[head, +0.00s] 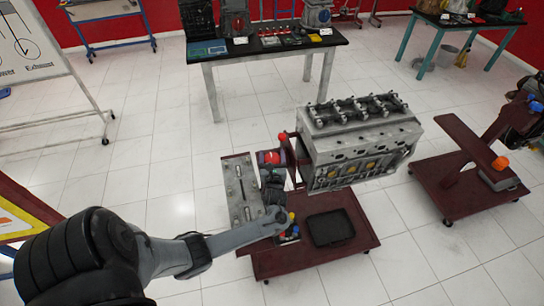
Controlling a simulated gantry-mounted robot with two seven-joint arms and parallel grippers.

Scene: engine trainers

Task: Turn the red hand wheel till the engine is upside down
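The grey engine block (362,150) hangs on a dark red wheeled stand (350,251), with its rocker gear on the upper side and a slight tilt. A red round part (271,158), which looks like the hand wheel, shows at the left of the engine by the stand's upright. My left arm reaches in from the lower left. Its dark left gripper (272,176) is at the red part, seemingly close against it. The fingers are too small and dark to tell whether they are open or shut. My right gripper is not in view.
A grey metal tray (241,190) sits at the stand's left, and a black drip tray (330,228) lies on its base. Another red stand (460,190) stands at the right. A workbench (265,48) with parts is behind. White tiled floor lies between.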

